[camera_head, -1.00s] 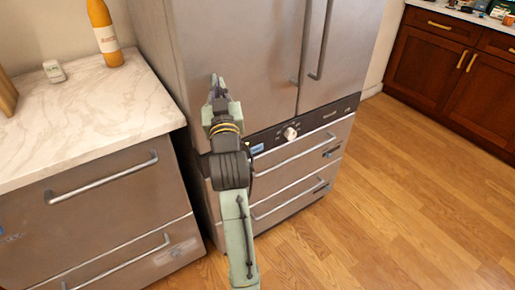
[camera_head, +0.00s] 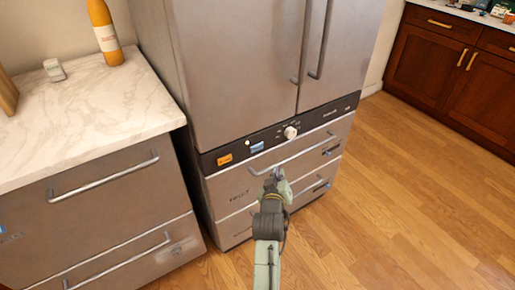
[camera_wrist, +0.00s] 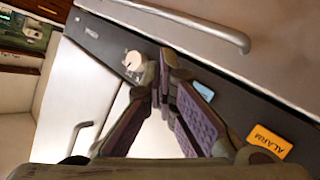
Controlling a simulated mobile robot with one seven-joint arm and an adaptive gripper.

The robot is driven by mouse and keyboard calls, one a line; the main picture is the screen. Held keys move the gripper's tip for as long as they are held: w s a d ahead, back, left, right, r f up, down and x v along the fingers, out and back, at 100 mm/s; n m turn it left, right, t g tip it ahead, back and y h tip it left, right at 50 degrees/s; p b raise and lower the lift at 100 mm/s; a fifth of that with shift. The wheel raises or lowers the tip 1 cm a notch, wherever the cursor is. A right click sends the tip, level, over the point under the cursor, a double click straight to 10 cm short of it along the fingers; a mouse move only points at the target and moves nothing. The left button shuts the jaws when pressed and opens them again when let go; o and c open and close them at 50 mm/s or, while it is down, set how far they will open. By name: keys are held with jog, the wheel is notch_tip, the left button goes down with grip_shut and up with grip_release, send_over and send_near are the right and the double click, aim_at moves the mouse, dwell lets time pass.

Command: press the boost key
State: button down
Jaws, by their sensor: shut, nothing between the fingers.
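The dark control panel (camera_head: 320,118) runs across the steel fridge, under its doors. It carries an orange key (camera_head: 225,159), a blue key (camera_head: 257,147) and a white round knob (camera_head: 290,132). In the wrist view the orange key (camera_wrist: 269,141) reads ALARM. The blue key (camera_wrist: 203,90) is partly behind my fingers, and its lettering is unreadable. No label reading boost is legible. My gripper (camera_head: 277,173) is shut and empty, in front of the upper drawer, below the blue key. In the wrist view my fingertips (camera_wrist: 162,75) overlap the panel near the knob (camera_wrist: 134,61); contact cannot be told.
The upper drawer's bar handle (camera_head: 305,147) sticks out just below the panel, close to my gripper. Vertical door handles (camera_head: 324,40) hang above. A marble counter (camera_head: 90,115) with a bottle (camera_head: 105,33) stands left. The wood floor (camera_head: 400,200) at right is clear.

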jog(key=b, duration=0.2)
send_near(263, 148)
jog(key=shift+w+d+f, duration=0.25)
jog(key=shift+w+f, duration=0.15)
jog(key=shift+w, duration=0.3)
jog(key=shift+w+d+f, duration=0.25)
jog(key=shift+w+f, duration=0.2)
jog(key=shift+w, duration=0.25)
jog(key=shift+w+d+f, duration=0.25)
jog(key=shift+w+f, duration=0.15)
jog(key=shift+w, duration=0.3)
jog(key=shift+w+a, duration=0.2)
jog(key=shift+w, duration=0.15)
jog(key=shift+w+a, duration=0.25)
jog(key=shift+w, duration=0.05)
dwell(0.4)
jog(key=shift+s, duration=0.1)
jog(key=shift+s+d, duration=0.5)
jog(key=shift+s, duration=0.1)
